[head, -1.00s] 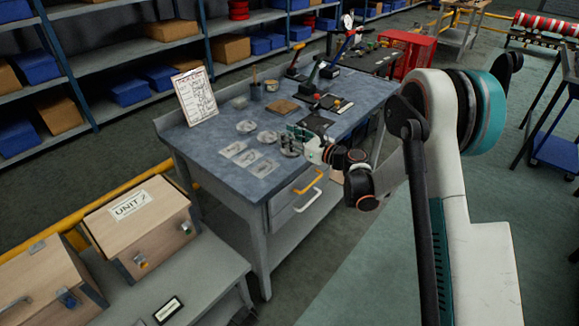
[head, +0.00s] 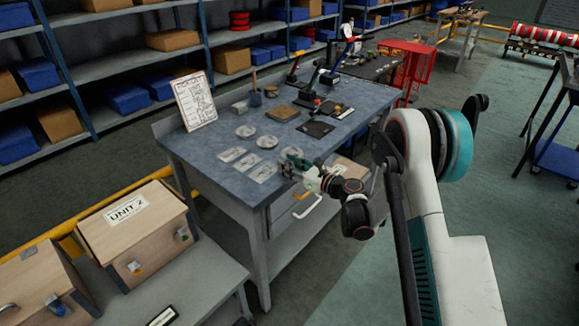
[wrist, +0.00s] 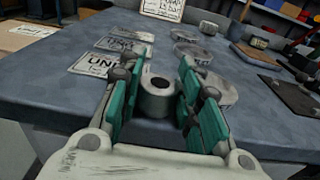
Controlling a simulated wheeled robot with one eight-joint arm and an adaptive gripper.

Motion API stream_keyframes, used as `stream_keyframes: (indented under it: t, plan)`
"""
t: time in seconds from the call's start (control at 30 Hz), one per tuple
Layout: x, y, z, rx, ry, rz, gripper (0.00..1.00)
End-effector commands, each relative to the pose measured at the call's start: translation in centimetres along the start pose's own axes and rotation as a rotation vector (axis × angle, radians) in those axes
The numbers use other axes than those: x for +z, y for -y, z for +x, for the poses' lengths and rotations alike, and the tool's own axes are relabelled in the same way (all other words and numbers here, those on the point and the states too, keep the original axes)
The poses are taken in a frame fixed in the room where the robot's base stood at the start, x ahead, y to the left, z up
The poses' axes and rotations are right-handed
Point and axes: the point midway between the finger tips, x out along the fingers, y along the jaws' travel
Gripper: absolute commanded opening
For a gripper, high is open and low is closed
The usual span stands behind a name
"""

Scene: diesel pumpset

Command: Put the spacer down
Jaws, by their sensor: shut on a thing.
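The spacer (wrist: 158,98) is a thick pale grey ring with a dark central hole, seen in the wrist view. It sits between the green-padded fingers of my gripper (wrist: 164,62), which is shut on it. The spacer cannot be made out there. I cannot tell whether its underside touches the bench top.
Flat printed cards (head: 247,162) lie left of my gripper, with round pale dishes (head: 267,142) behind them. A clipboard (head: 195,100) stands at the back left. A dark mat (head: 315,128) and tools lie farther right. Bare bench top shows at front left.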

Motion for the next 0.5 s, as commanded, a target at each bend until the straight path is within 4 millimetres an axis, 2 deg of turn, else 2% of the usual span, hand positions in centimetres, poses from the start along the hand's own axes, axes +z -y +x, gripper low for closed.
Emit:
stream_keyframes:
  t: [0.1, 0.13, 0.2, 0.23, 0.5]
  plan:
    - [-0.15, 0.0, 0.01, 0.0, 0.0, 0.0, 0.0]
    - [-0.21, 0.0, 0.01, 0.0, 0.0, 0.0, 0.34]
    - [-0.18, 0.0, 0.01, 0.0, 0.0, 0.0, 0.5]
    - [-0.18, 0.0, 0.01, 0.0, 0.0, 0.0, 0.53]
    - [-0.17, 0.0, 0.01, 0.0, 0.0, 0.0, 0.53]
